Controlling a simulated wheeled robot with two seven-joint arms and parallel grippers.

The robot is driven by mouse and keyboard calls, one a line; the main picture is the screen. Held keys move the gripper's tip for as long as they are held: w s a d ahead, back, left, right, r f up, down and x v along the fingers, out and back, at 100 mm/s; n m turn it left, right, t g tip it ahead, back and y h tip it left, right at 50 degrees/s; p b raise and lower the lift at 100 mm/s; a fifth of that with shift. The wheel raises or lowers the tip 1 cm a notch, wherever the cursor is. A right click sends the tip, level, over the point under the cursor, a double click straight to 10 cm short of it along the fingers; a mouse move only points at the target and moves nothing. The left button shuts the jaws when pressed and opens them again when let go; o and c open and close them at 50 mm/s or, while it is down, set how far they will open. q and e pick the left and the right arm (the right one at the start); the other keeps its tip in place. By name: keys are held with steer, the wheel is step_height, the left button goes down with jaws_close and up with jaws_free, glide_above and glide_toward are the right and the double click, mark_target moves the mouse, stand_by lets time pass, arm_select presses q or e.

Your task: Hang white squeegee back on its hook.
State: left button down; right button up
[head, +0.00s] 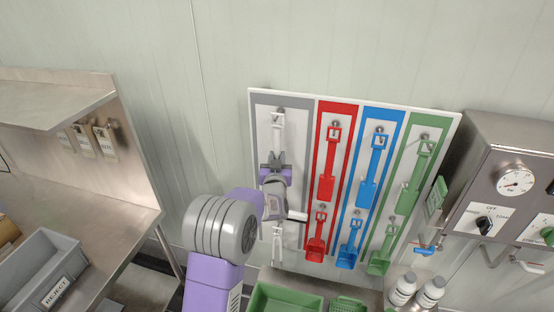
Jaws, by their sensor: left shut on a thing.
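The white squeegee (278,134) is upright in front of the grey-framed left column of the tool board. Its upper end lies at the upper hook (279,111) in the picture; I cannot tell whether it hangs on it. My left gripper (275,164) is shut on the squeegee's handle, and the gripper and wrist hide the squeegee's lower part. A second white tool (277,243) shows lower in the same column, partly behind my arm. My right gripper is not in view.
Red (329,163), blue (373,165) and green (418,172) tools hang right of the white column. A steel control box (500,185) with a gauge stands further right. Green crates (282,302) and white bottles (402,290) are below. A steel bench (115,225) with a grey bin is left.

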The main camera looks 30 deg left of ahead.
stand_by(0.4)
arm_select(q)
steer(key=c, duration=0.8)
jaws_free()
steer(key=shift+b+v, duration=0.35)
steer(key=shift+v, duration=3.45)
steer(key=s+d+f+m+g+h+b, duration=0.1)
steer(key=s+d+f+g+h, duration=0.15)
steer(key=f, duration=0.65)
steer(key=s+d+f+m+g+h, duration=0.15)
steer(key=d+f, duration=0.25)
steer(key=f, duration=0.5)
steer(key=s+d+f+g+h+b, duration=0.1)
steer(key=s+d+f+g+h, duration=0.15)
steer(key=f, duration=0.65)
steer(key=s+d+f+g+h, duration=0.2)
steer(key=s+d+f, duration=0.3)
steer(key=s, duration=0.3)
steer(key=s+d+f+g+h+b, duration=0.1)
steer(key=s+d+f+g, duration=0.3)
steer(key=s+f, duration=0.2)
steer(key=s+d+f+g+h, duration=0.2)
steer(key=s+d+f, duration=0.3)
steer(key=s, duration=0.5)
steer(key=shift+s+d+f+g+h, duration=0.3)
steer(key=shift+s+f+g+h, duration=0.1)
steer(key=shift+g, duration=0.35)
